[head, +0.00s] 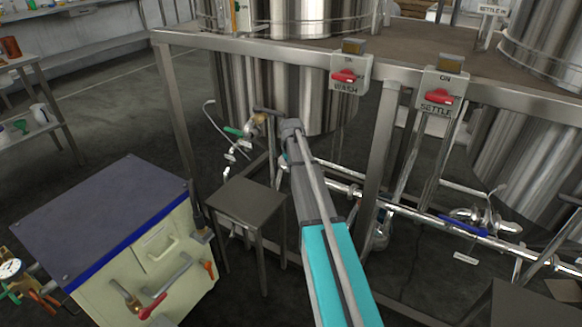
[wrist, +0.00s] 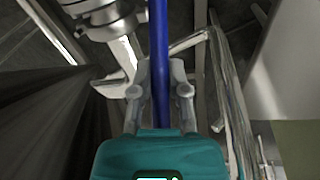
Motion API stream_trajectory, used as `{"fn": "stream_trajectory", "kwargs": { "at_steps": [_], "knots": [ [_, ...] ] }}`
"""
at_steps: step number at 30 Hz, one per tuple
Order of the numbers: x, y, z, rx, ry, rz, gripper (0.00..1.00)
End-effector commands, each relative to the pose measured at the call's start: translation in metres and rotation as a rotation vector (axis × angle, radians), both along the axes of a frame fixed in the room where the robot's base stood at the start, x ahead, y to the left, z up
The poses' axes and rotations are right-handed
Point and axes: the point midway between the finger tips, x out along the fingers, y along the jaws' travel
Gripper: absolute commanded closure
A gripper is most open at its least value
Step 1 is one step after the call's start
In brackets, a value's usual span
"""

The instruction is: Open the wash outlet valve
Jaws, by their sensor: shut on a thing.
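A long blue valve handle (wrist: 159,40) runs down the middle of the wrist view. My gripper (wrist: 161,75) is shut on it, with one pale finger on each side. A metal valve or pipe fitting (wrist: 98,15) stands at the upper left of the handle. In the head view, my arm reaches under the wash tank (head: 310,95), and the arm hides most of the gripped handle. I cannot tell from the views how far the handle is turned.
The frame carries a WASH switch box (head: 350,74) and a SETTLE switch box (head: 440,91). Another blue handle (head: 465,226) sits on the pipes at right. A small stool (head: 246,202) and a cream cabinet (head: 110,220) stand left of my arm. Floor is clear behind the cabinet.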

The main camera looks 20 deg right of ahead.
Motion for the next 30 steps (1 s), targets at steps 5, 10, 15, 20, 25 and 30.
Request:
{"fn": "stream_trajectory", "kwargs": {
  "at_steps": [5, 10, 15, 20, 25, 30],
  "knots": [
    [0.000, 0.001, 0.000, 0.008, -0.004, -0.001, 0.64],
    [0.000, -0.002, 0.000, 0.007, -0.004, -0.004, 0.43],
    [-0.001, -0.003, 0.000, 0.007, -0.003, -0.005, 0.43],
    [-0.001, -0.003, 0.000, 0.009, -0.006, -0.009, 0.66],
    [-0.007, -0.004, 0.001, 0.041, -0.029, -0.059, 0.97],
    [-0.020, -0.006, 0.004, 0.128, -0.086, -0.191, 1.00]
  ]
}}
